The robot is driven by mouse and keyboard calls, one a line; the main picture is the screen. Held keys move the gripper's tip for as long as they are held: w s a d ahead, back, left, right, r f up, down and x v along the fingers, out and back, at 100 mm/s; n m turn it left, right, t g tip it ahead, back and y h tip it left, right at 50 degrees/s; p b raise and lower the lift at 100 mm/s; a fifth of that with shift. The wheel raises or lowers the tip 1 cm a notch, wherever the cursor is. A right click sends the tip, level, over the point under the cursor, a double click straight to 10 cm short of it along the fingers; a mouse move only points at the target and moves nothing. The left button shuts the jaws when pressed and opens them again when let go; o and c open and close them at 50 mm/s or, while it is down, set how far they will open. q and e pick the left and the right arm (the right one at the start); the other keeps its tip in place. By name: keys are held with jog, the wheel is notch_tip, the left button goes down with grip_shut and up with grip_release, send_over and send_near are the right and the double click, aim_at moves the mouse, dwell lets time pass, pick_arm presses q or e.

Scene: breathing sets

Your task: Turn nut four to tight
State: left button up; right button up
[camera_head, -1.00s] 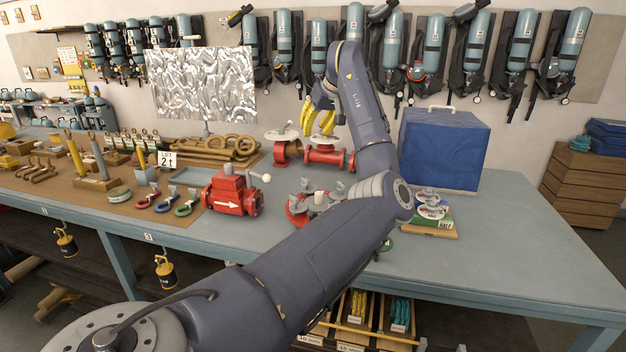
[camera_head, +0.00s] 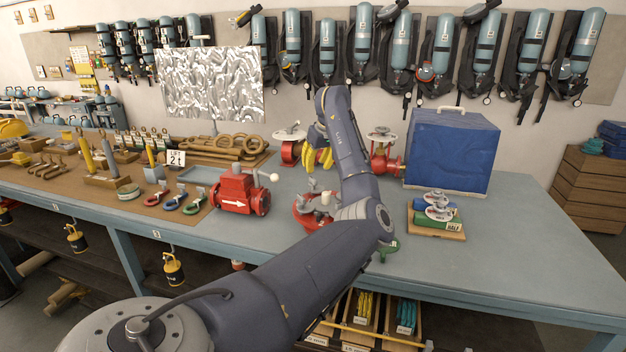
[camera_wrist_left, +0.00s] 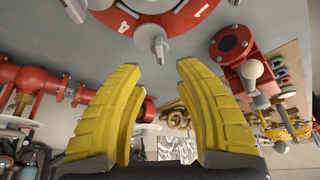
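A red round flange (camera_wrist_left: 158,22) is at the top of the left wrist view, cut off by the frame edge. White marks show on its rim, and a grey bolt or nut (camera_wrist_left: 158,44) stands out at its near edge. In the head view the red flange (camera_head: 305,214) sits on the table, partly hidden by my left arm. My left gripper (camera_head: 318,158) has yellow fingers and is above and behind the flange. In the left wrist view its fingers (camera_wrist_left: 153,76) are apart with nothing between them. My right gripper is not in view.
A red valve with a white arrow (camera_head: 238,190) stands left of the flange. Red pipework with a handwheel (camera_head: 384,160) is behind my arm. A blue box (camera_head: 448,150) and green parts on a wooden board (camera_head: 436,234) are to the right. The right table surface is clear.

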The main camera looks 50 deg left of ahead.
aim_at(313, 179)
pick_arm(q)
jog(key=shift+x, duration=3.45)
grip_shut()
